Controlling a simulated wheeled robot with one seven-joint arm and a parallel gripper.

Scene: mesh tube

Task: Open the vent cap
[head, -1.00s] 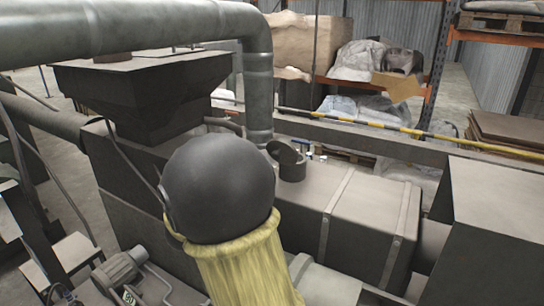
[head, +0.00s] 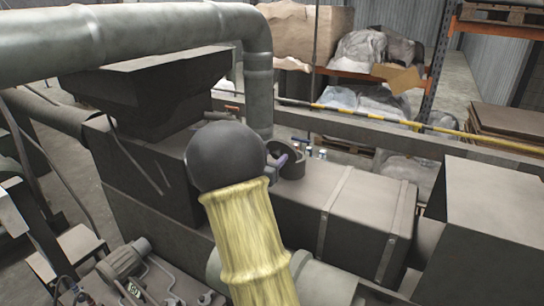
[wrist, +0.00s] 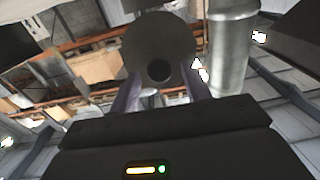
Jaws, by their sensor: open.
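The vent cap (head: 291,152) is a small dark round part on top of a box-shaped grey tank. In the wrist view, a dark round disc with a darker round centre (wrist: 160,70) faces the camera and looks like this cap. My gripper (wrist: 161,84) is open, its two purple fingers apart on either side below the disc's centre. The disc is seen between and beyond them. I cannot tell if they touch it. In the head view only a purple fingertip (head: 281,160) shows beside the cap. My dark rounded, yellow-sleeved arm hides the rest.
A large grey pipe (head: 258,70) bends down just behind and left of the cap. A dark hopper (head: 150,85) stands to the left. A yellow and black bar (head: 375,115) runs behind the tank. The tank top (head: 330,190) right of the cap is clear.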

